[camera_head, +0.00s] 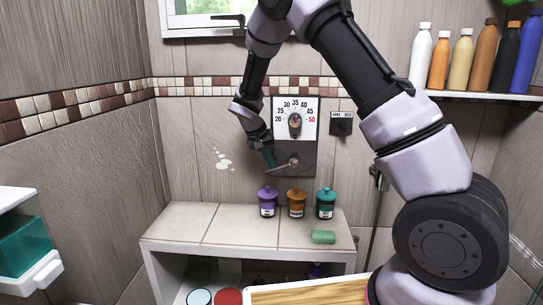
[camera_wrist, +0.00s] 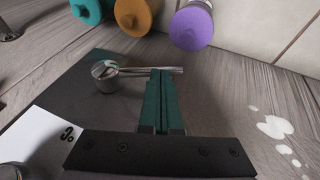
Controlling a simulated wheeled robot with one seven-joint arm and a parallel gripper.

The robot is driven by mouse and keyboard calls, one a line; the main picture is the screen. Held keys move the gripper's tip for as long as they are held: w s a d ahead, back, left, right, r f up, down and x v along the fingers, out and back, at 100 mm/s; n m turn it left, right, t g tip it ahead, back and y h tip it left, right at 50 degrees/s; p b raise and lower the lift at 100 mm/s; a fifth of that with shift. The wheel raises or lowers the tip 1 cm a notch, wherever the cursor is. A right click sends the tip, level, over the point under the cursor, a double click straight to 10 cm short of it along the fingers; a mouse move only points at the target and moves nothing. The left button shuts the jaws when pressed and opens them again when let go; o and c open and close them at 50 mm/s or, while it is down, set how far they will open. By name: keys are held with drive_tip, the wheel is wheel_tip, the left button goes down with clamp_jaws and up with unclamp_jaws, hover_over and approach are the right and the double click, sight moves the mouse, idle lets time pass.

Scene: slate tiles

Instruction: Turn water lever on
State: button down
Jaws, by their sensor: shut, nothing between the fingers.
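The water lever (camera_head: 284,163) is a chrome bar on a round pivot, low on a dark wall panel (camera_head: 305,152) below the temperature dial (camera_head: 295,122). In the head view the bar points left from the pivot. In the wrist view the lever (camera_wrist: 108,72) runs nearly level from the pivot towards the right. My gripper (camera_head: 270,160) has green fingers, pressed together and empty. In the wrist view its fingertips (camera_wrist: 162,72) overlap the lever's bar; I cannot tell whether they touch it.
Purple (camera_head: 268,201), orange (camera_head: 297,203) and teal (camera_head: 326,203) jars stand on the tiled ledge (camera_head: 215,222) below the lever, beside a green bar (camera_head: 323,237). A shelf (camera_head: 480,97) with several bottles is at upper right. A small switch box (camera_head: 341,123) sits right of the dial.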

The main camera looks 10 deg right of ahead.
wheel_tip(320, 180, down, 3)
drive_tip(key=h, duration=0.3)
drive_tip(key=shift+r+n+g+h, duration=0.1)
drive_tip(key=shift+n+g+h, duration=0.2)
drive_tip(key=shift+d+f+h, duration=0.35)
drive_tip(key=shift+f+h, duration=0.4)
drive_tip(key=shift+h, duration=0.25)
drive_tip(key=shift+s+d+f+n+h, duration=0.1)
drive_tip(key=shift+d+f+n+h, duration=0.2)
drive_tip(key=shift+h, duration=0.2)
drive_tip(key=shift+d+f, duration=0.1)
drive_tip(key=shift+f, duration=0.2)
drive_tip(key=shift+s+d+f, duration=0.1)
